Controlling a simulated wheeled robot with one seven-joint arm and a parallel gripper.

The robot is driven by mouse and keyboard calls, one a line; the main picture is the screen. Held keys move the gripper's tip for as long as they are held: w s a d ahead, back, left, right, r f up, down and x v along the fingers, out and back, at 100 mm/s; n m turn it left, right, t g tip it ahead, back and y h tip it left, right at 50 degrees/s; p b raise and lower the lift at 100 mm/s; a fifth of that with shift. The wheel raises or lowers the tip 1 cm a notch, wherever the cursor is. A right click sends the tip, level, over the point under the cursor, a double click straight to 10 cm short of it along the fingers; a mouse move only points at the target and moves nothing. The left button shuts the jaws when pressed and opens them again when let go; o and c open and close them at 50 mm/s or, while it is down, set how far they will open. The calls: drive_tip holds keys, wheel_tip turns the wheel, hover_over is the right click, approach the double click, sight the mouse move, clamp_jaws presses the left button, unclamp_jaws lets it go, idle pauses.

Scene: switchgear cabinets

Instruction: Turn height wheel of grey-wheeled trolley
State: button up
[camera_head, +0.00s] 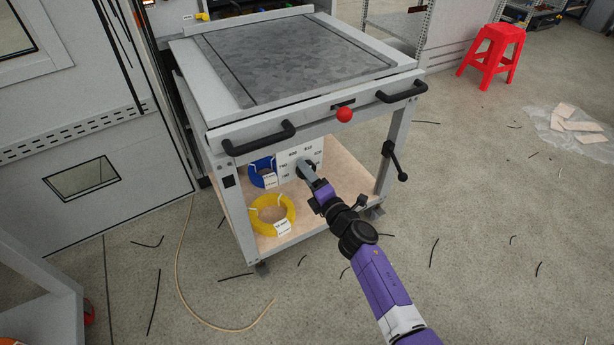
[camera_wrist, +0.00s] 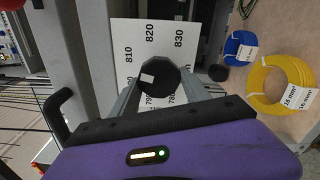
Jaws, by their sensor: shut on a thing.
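The trolley (camera_head: 216,150) has a grey top, and a grey castor (camera_head: 262,268) shows at its front foot. Its height wheel is a dark round knob (camera_wrist: 160,73) with a small pale mark, in front of a white scale plate (camera_head: 313,147). The plate, also in the wrist view (camera_wrist: 150,28), has numbers from about 780 to 830; the lower ones are partly hidden. My gripper (camera_head: 306,171) reaches the wheel from the front right. In the wrist view its two fingers (camera_wrist: 163,90) stand on either side of the wheel, shut on it.
A yellow cable coil (camera_head: 272,215) and a blue coil (camera_head: 262,172) lie on the trolley's lower shelf beside the plate. Black handles (camera_head: 258,138), a red knob (camera_head: 344,115) and a side crank (camera_head: 394,160) stick out. A red stool (camera_head: 492,55) stands at the back right.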

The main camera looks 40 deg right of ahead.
drive_tip(key=shift+f+n+b, duration=0.2)
drive_tip(key=shift+n+b, duration=0.8)
drive_tip(key=shift+n, duration=2.7)
drive_tip(key=o, duration=1.3)
drive_tip(key=shift+o, duration=0.2)
drive_tip(key=shift+s, duration=0.1)
drive_tip(key=v, duration=0.7)
drive_tip(key=shift+s, duration=0.35)
